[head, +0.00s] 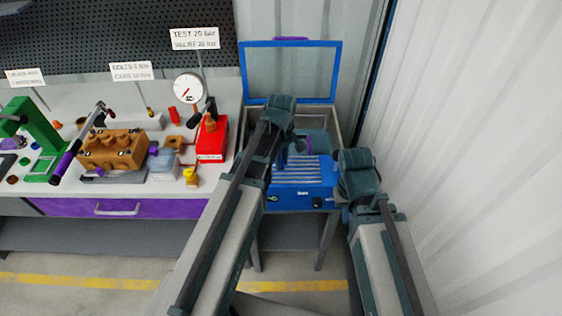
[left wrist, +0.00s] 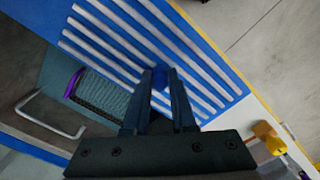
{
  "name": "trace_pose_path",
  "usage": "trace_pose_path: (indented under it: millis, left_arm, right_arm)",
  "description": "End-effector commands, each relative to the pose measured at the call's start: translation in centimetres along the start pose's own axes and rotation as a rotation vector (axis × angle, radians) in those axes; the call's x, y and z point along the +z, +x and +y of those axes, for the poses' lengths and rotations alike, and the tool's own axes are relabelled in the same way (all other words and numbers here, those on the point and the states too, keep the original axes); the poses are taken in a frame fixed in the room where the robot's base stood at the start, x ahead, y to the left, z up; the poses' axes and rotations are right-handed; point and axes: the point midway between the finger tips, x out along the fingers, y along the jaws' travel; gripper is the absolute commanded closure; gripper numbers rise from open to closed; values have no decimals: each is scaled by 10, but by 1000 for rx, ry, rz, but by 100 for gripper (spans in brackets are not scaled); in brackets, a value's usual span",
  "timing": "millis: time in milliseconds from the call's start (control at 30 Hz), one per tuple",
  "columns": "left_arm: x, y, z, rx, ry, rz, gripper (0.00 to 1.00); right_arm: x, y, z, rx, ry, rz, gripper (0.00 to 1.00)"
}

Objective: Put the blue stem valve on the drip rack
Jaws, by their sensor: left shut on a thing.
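My left gripper (left wrist: 162,82) is shut on a small dark blue piece, the blue stem valve (left wrist: 160,77), seen between its fingertips in the left wrist view. It is over the drip rack (left wrist: 205,68), a blue surface with several pale parallel slats. Whether the valve touches the slats I cannot tell. In the head view the drip rack (head: 298,172) is on the front of a blue washer, and my left gripper (head: 284,157) is above its left part; the valve is not distinguishable there. My right arm is to the right of the rack, its fingers hidden behind the wrist.
The washer's open blue lid (head: 290,44) stands at the back, with a basin (head: 334,117) behind the rack. A teal basket with a purple handle (left wrist: 73,83) lies beside the slats. Left is a bench with a red pump (head: 213,140), gauge and yellow part (head: 191,177).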

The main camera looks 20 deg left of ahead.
Motion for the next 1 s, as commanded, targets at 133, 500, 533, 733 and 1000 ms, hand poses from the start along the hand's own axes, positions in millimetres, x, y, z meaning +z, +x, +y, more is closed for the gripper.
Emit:
trace_pose_path:
  millis: [133, 500, 533, 733, 1000]
  left_arm:
    - [0, 1, 0, 0, 0, 0, 56]
    - [0, 0, 0, 0, 0, 0, 46]
    - [0, 0, 0, 0, 0, 0, 46]
    - [0, -10, 0, 0, 0, 0, 46]
    - [0, -44, 0, 0, 0, 0, 46]
  right_arm:
    - [0, 1, 0, 0, 0, 0, 100]
    - [0, 0, 0, 0, 0, 0, 100]
    - [0, 0, 0, 0, 0, 0, 100]
    - [1, -10, 1, 0, 0, 0, 100]
    - [2, -44, 4, 0, 0, 0, 100]
